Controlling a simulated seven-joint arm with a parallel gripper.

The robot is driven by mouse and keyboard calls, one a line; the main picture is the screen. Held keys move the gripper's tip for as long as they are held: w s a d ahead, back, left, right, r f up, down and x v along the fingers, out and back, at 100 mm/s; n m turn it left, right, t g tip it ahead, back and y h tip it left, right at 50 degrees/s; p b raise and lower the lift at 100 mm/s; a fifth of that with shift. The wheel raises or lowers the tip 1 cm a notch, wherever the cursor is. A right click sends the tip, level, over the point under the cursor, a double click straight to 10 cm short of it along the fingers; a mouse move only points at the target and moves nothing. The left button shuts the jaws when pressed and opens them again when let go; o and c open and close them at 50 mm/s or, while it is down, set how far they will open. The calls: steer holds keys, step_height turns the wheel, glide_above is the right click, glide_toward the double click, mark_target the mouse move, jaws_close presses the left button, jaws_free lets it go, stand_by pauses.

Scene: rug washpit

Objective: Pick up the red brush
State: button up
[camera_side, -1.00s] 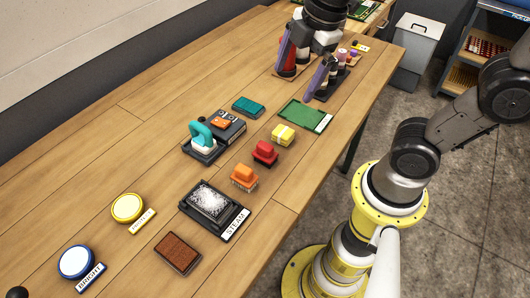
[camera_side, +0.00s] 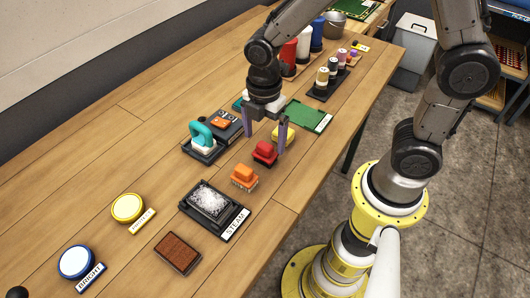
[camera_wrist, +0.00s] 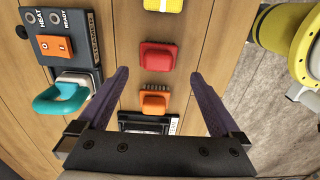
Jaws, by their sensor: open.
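The red brush (camera_side: 265,152) stands on the wooden table between an orange brush (camera_side: 244,177) and a yellow block (camera_side: 285,134), which is partly hidden by a finger. My gripper (camera_side: 266,143) is open and empty, pointing down above and around the red brush's area in the side view. In the wrist view the red brush (camera_wrist: 157,57) lies ahead of the gap between my two purple fingers (camera_wrist: 160,85), and the orange brush (camera_wrist: 154,103) shows between them. I see no contact with the red brush.
A steamer box with a teal-handled tool (camera_side: 203,136) stands to the left. A black tray labelled STEAM (camera_side: 212,204) and a brown block (camera_side: 177,253) are nearer. A green mat (camera_side: 304,116) lies behind, with spools and bottles farther back. Bare table lies right of the brushes.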

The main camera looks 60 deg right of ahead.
mark_target(265, 145)
steer(key=shift+w+d+f, duration=0.1)
steer(key=shift+d+f, duration=0.1)
steer(key=shift+f, duration=1.2)
steer(key=shift+w+d+f, duration=0.1)
steer(key=shift+d+f, duration=0.1)
steer(key=shift+f, duration=1.2)
steer(key=c, duration=1.4)
